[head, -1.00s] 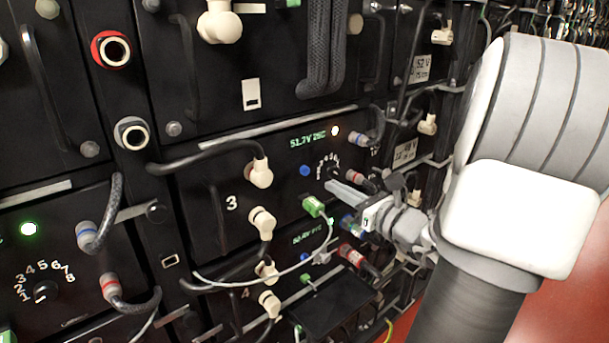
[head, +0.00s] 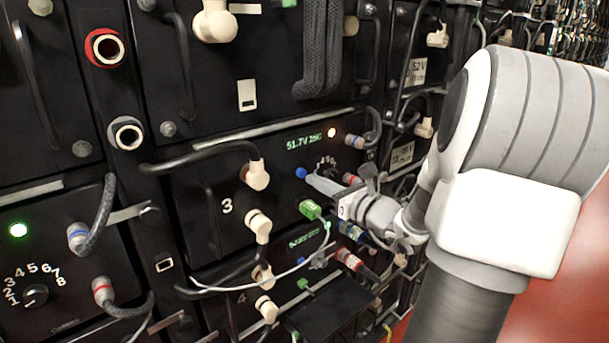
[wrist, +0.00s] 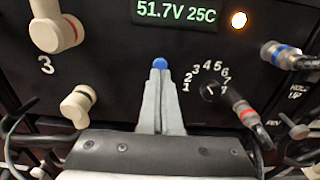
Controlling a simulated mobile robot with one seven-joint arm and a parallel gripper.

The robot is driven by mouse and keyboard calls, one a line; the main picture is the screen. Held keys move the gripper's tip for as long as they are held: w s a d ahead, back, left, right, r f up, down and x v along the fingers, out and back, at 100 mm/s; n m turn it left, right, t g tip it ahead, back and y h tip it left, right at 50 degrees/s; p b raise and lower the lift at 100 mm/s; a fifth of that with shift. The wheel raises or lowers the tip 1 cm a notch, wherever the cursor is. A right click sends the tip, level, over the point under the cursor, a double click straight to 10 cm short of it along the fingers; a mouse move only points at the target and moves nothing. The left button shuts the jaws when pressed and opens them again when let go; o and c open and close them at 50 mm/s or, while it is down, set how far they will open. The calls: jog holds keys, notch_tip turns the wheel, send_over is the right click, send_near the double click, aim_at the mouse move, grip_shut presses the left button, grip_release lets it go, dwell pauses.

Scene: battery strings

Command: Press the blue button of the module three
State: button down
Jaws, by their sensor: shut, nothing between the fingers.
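Module three (head: 235,230), a black panel marked 3, is in the middle of the head view. Its blue button (head: 301,173) sits below the green "51.7V 25C" display (head: 304,143). My gripper (head: 310,179) is shut and empty, with its fingertips right at the button. In the wrist view the blue button (wrist: 159,63) shows just beyond the closed fingertips (wrist: 160,72), lined up with them. Whether the tips touch the button or stop just short, I cannot tell.
Right of the fingers are a rotary dial (wrist: 209,89) and a red-ringed cable plug (wrist: 246,114). Cream connectors (head: 257,176) stick out on the left. A green plug (head: 311,210) with a white cable sits just below my gripper.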

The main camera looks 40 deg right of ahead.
jog(key=shift+w+a, duration=0.1)
jog(key=shift+w, duration=1.15)
jog(key=s+p, duration=0.1)
jog(key=s, duration=0.7)
jog(key=shift+d+p, duration=0.3)
jog(key=shift+p, duration=0.05)
dwell(0.5)
